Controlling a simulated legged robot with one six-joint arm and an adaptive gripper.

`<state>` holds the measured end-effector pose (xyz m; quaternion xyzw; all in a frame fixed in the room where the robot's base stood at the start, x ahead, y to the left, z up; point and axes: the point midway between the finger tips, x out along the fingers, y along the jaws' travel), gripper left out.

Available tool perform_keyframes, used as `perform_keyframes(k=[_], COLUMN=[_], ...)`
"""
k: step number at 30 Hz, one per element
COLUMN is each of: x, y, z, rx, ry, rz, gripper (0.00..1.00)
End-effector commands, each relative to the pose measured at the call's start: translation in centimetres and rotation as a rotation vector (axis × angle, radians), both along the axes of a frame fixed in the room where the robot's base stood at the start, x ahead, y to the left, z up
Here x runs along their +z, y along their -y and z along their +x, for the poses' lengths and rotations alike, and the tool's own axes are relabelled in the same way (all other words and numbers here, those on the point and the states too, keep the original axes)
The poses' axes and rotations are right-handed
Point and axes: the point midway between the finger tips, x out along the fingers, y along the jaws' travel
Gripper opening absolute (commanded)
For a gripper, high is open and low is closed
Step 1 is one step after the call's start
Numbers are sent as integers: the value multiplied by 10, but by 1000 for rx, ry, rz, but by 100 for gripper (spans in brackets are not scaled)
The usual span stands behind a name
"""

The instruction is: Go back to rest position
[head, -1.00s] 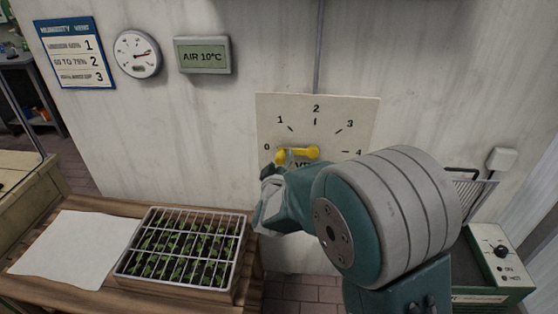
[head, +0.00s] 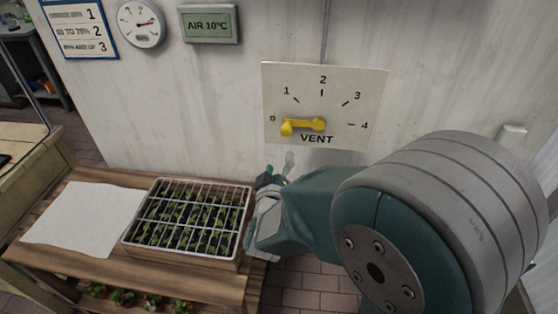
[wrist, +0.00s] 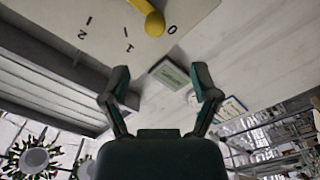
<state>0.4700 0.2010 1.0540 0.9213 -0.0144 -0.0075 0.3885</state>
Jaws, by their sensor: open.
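My gripper (head: 279,172) is in front of the wall, below the vent dial and beside the right edge of the seedling tray. In the wrist view my gripper (wrist: 161,84) shows two fingers spread apart with nothing between them. The yellow vent handle (head: 303,126) points left, close to the 0 mark on the vent panel (head: 370,90). It is apart from my fingers. The yellow handle also shows at the top of the wrist view (wrist: 152,20).
A seedling tray (head: 127,238) and a white sheet (head: 72,218) lie on a wooden bench (head: 95,265) at the left. A blue-headed sign (head: 80,25), a round gauge (head: 141,23) and an air display (head: 209,23) hang on the wall. Brick floor shows below my arm.

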Motion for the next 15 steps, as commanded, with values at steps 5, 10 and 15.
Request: perform_keyframes(k=[5, 10, 15], x=[0, 7, 25], y=[0, 6, 22], z=[0, 4, 4], rx=[0, 25, 100], ry=[0, -39, -173], rz=[0, 63, 237], gripper=[78, 78, 78])
